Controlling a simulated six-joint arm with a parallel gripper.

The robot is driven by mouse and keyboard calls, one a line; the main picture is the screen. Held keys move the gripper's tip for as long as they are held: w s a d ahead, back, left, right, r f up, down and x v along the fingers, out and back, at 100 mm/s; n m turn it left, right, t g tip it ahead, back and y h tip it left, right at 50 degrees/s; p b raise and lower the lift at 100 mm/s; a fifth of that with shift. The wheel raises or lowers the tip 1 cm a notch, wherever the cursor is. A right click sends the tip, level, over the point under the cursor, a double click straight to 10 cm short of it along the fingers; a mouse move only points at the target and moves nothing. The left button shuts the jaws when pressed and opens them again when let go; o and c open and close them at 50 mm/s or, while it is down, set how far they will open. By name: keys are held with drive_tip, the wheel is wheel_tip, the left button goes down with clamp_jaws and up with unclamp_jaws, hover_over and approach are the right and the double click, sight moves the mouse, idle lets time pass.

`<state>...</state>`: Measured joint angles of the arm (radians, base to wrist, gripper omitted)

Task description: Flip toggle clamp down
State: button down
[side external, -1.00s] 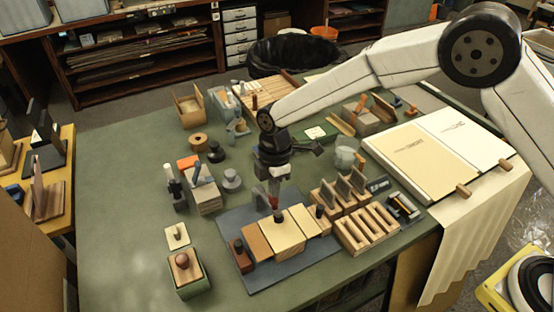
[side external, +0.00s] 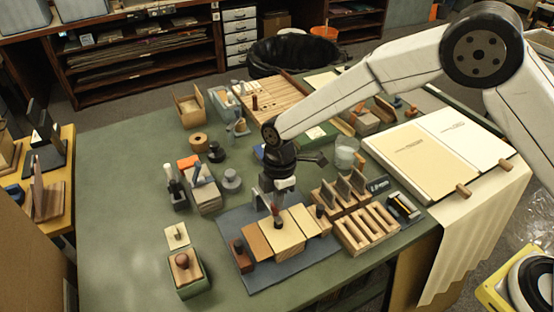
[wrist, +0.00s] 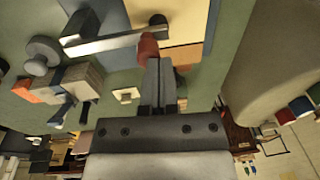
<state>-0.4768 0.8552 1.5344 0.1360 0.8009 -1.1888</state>
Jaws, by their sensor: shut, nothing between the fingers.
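The toggle clamp's pale grey bar (wrist: 105,42) runs across the wrist view to a red handle end (wrist: 148,47). In the side view the clamp is mostly hidden by my gripper (side external: 274,199), and a small red and dark part (side external: 277,220) shows below it. My gripper is shut and empty, low over the grey base. In the wrist view its fingertips (wrist: 160,64) are right beside the red handle end; I cannot tell whether they touch. A black knob (wrist: 158,20) is just beyond the handle.
Several wooden blocks (side external: 284,233) stand on the grey base (side external: 272,279). Slotted wooden racks (side external: 366,228) stand close on the right. The green table (side external: 125,205) is clear at far left.

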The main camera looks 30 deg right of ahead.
drive_tip(key=shift+r, duration=0.55)
drive_tip(key=shift+w+r, duration=0.1)
drive_tip(key=shift+r, duration=0.7)
wheel_tip(320, 180, up, 12)
drive_tip(key=s, duration=0.2)
drive_tip(key=shift+d+r, duration=0.15)
drive_tip(key=shift+d, duration=0.3)
drive_tip(key=s+d+f+m+t, duration=0.1)
drive_tip(key=s+d+f+m, duration=0.1)
drive_tip(key=s+d+m, duration=0.5)
drive_tip(key=s+d+f+m+t, duration=0.2)
drive_tip(key=s+d+m, duration=0.5)
drive_tip(key=d+m, duration=0.4)
drive_tip(key=d+f, duration=0.1)
drive_tip(key=d, duration=0.4)
drive_tip(key=shift+d+f+t+h, duration=0.3)
drive_tip(key=shift+d+h, duration=0.1)
